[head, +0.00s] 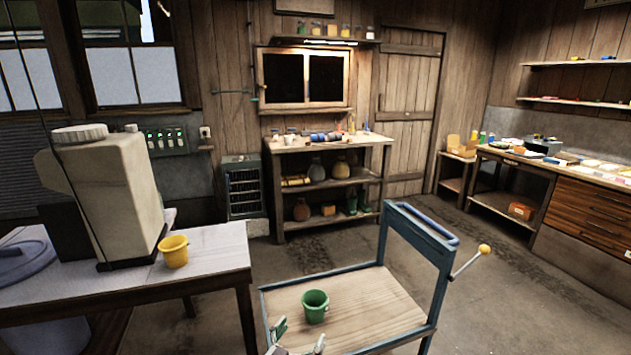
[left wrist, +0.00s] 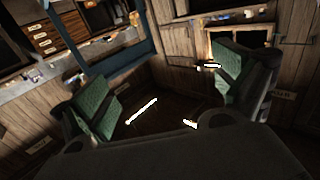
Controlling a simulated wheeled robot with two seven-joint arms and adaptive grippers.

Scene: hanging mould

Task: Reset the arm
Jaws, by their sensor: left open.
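My left gripper (head: 297,338) shows at the bottom edge of the head view, with only its fingertips in sight. It is just in front of a green bucket (head: 316,307) that stands upright on the wooden top of a blue-framed cart (head: 375,312). In the left wrist view the green-padded fingers of this gripper (left wrist: 165,92) are spread wide, with nothing between them. The bucket cannot be made out in that view. My right gripper is not in view.
A table (head: 215,262) at left holds a yellow bucket (head: 173,251) and a large pale jug (head: 110,195). The cart's blue handle (head: 425,222) rises at right, with a yellow-knobbed lever (head: 485,250) beside it. A workbench (head: 330,146) stands behind. Floor between is clear.

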